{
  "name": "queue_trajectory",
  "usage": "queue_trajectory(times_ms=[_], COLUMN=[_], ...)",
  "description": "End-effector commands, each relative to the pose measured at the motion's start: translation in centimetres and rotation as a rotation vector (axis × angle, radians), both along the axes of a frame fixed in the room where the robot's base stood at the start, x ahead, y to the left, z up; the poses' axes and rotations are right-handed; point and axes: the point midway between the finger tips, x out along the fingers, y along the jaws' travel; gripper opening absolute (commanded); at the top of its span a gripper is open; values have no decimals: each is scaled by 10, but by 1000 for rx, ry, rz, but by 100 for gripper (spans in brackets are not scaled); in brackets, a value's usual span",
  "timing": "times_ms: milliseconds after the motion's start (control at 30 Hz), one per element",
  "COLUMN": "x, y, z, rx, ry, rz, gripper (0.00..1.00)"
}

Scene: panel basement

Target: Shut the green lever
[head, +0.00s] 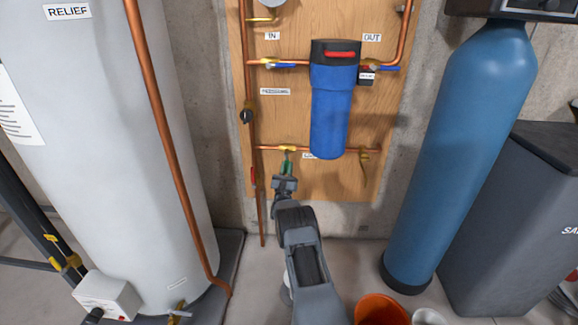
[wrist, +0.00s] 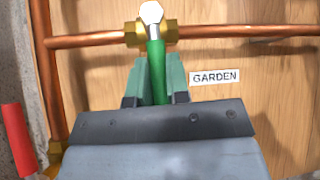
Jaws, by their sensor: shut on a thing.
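The green lever (head: 286,165) is on a brass valve (wrist: 135,35) in the lower horizontal copper pipe on the wooden panel. In the wrist view the green lever (wrist: 156,68) hangs down from the valve's hex nut, roughly square to the pipe. My gripper (head: 285,180) reaches up to it from below. In the wrist view my gripper (wrist: 155,80) has one finger on each side of the lever and is shut on it. The lever's lower end is hidden behind the gripper body. A GARDEN label (wrist: 215,77) is just right of the lever.
A red lever (wrist: 17,140) is close on the left. A grey tank (head: 90,140) stands left, a blue tank (head: 455,150) right. An orange bucket (head: 380,309) is on the floor.

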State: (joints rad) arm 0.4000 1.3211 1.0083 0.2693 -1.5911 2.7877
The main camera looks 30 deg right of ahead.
Motion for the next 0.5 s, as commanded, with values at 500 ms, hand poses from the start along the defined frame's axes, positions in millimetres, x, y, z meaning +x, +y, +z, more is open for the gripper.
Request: queue_trajectory(times_ms=[500], x=[-6], y=[2], z=[2], rx=[58], ry=[-44], rz=[0], gripper=[0])
